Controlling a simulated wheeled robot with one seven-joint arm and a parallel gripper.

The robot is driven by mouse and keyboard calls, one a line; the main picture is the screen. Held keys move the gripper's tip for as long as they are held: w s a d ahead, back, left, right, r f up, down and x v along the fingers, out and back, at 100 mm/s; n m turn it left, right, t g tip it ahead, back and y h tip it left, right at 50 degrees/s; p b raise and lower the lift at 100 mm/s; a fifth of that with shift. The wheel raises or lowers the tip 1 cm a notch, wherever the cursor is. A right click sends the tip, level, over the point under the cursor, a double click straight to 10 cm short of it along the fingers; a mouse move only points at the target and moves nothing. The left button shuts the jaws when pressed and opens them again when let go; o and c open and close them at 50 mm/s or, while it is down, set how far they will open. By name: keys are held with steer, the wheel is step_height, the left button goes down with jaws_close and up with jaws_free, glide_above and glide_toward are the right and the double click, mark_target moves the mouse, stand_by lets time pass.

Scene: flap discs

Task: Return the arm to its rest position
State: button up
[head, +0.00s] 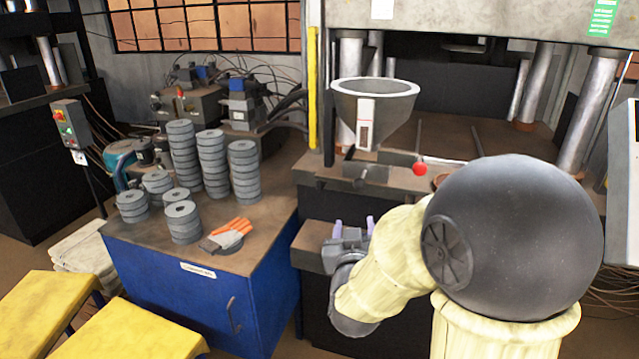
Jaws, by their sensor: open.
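My gripper (354,228) is in the head view, right of the blue cabinet and in front of the press. Its two pale purple fingers point up and stand apart, with nothing visible between them. My arm, in a cream cover with a large dark round joint, reaches in from the right and hides part of the press front. Several stacks of grey flap discs (184,160) stand on the brown top of the blue cabinet (190,292), apart from my gripper.
A grey hopper (372,105) and a red knob (419,169) are at the press, behind my gripper. Yellow benches (130,330) stand at the lower left. A control box (70,124) stands at the left.

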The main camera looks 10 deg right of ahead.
steer(key=s+f+g+y+p, duration=0.2)
steer(key=s+f+g+p, duration=0.1)
steer(key=s+g, duration=0.4)
steer(key=s+a+f+g+y+p, duration=0.1)
steer(key=s+f+g+y+p, duration=0.1)
steer(key=s+f+g+p, duration=0.2)
steer(key=s+g+p, duration=0.1)
steer(key=s+g, duration=0.2)
steer(key=s, duration=0.2)
steer(key=shift+s+a+n+y, duration=0.3)
steer(key=shift+s+n, duration=0.1)
steer(key=shift+c, duration=0.5)
steer(key=shift+c, duration=0.8)
steer(key=shift+w+d, duration=0.1)
steer(key=shift+w, duration=0.05)
